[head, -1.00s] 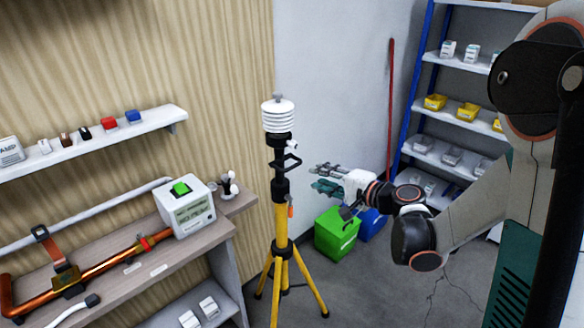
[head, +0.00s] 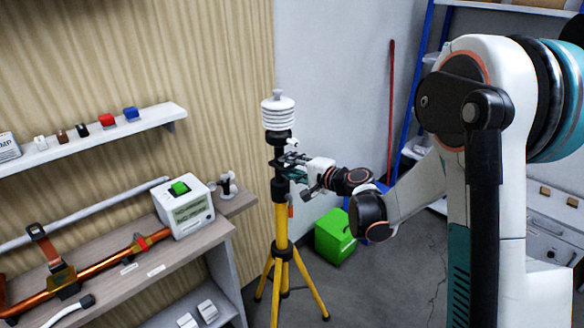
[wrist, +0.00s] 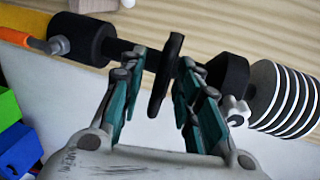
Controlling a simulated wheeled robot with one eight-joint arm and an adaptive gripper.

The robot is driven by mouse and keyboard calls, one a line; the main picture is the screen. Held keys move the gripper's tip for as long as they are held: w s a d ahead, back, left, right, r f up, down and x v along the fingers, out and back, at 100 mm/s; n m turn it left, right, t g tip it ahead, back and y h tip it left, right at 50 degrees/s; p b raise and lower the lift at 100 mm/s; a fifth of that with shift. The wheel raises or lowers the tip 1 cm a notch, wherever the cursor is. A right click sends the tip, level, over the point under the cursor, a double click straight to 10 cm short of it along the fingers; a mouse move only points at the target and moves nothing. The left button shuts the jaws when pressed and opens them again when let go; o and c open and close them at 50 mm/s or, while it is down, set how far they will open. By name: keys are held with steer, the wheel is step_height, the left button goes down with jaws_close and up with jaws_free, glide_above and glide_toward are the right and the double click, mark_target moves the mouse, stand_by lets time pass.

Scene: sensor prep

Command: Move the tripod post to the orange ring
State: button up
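The tripod post (head: 282,222) stands upright on splayed yellow legs, with a white ribbed sensor head (head: 278,114) on top. A black loop handle juts from its dark upper part. My gripper (head: 287,163) is at the handle, just below the sensor head. In the wrist view the post lies sideways across the picture, and the handle (wrist: 166,78) sits between the two teal fingers. The fingers look open, one on each side of the handle; whether the right one touches is unclear. I cannot make out an orange ring on the floor.
A bench (head: 88,265) with a copper pipe and a white meter (head: 184,207) is left of the tripod. A green bin (head: 336,235) stands behind it to the right. A red pole (head: 390,108) leans on the wall. Open grey floor lies to the right.

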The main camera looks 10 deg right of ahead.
jaws_close()
step_height(320, 180, up, 52)
steer(key=p, duration=2.7)
steer(key=shift+w, duration=0.1)
jaws_free()
steer(key=shift+d, duration=0.1)
